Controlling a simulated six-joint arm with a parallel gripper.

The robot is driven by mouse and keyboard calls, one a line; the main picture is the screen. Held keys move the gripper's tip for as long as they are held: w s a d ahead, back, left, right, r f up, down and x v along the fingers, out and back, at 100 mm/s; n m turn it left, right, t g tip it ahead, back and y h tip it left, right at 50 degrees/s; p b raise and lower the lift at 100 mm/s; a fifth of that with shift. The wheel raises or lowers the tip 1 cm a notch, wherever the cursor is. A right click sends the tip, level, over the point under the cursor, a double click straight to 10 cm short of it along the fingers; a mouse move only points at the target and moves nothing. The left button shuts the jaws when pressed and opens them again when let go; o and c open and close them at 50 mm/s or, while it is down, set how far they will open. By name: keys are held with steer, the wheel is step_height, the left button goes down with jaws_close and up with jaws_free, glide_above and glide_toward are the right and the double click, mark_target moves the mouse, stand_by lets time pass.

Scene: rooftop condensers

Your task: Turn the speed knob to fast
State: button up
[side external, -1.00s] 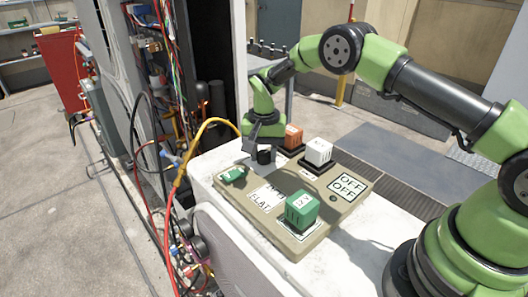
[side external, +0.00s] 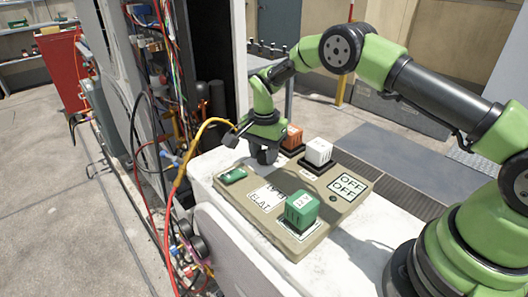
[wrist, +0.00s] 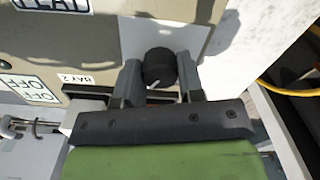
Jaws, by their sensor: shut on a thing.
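The speed knob (wrist: 159,66) is a round black knob with a white pointer mark, on the tan board (wrist: 100,52) in the wrist view. My gripper (wrist: 160,74) has a finger on each side of it and is shut on it. In the side external view my gripper (side external: 267,156) is down at the far end of the tan board (side external: 245,205), where I cannot make out the knob apart from the dark fingers. No speed scale or fast mark is readable around the knob.
A white block (side external: 318,151) and an orange block (side external: 293,137) stand on dark bases right of my gripper. A green block (side external: 302,209) stands near the board's front. A small green part (side external: 232,176) lies at left. A yellow hose (side external: 190,150) runs close by.

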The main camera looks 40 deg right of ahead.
mark_target(264, 153)
steer(key=o, duration=0.9)
steer(key=shift+r, duration=0.1)
step_height(264, 153, up, 10)
steer(key=shift+f, duration=0.1)
